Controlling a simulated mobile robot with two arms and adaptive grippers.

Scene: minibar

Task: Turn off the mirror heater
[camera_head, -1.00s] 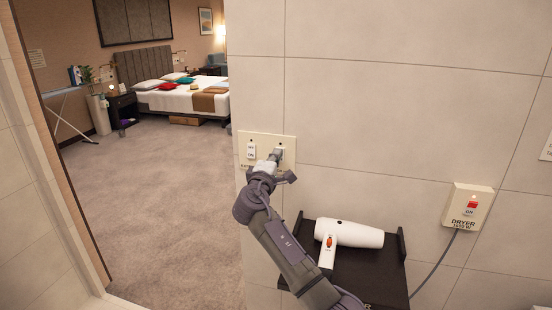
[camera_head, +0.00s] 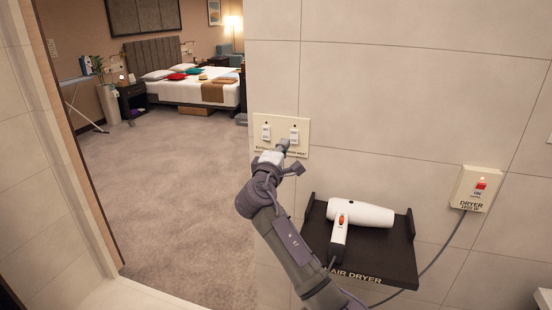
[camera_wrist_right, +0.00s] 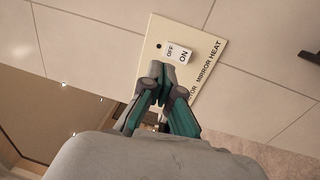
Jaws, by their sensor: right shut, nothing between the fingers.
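The cream switch plate (camera_head: 259,148) is on the tiled wall in the head view, with a left rocker switch (camera_head: 266,132) and a right one (camera_head: 294,135). In the right wrist view, the plate (camera_wrist_right: 213,80) reads "MIRROR HEAT" beside a white switch (camera_wrist_right: 178,52) marked OFF and ON. A small dark lamp dot sits by that switch. My right gripper (camera_head: 284,146) is shut and empty, its tips just below the right switch. In the wrist view the fingertips (camera_wrist_right: 158,68) are close to the switch; contact is unclear. My left gripper is not in view.
A hair dryer (camera_head: 361,214) lies on a dark shelf (camera_head: 385,262) below and right of the plate. A dryer switch box (camera_head: 475,188) with a red switch and a cord is at the right. A bedroom with a bed (camera_head: 190,92) opens at the left.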

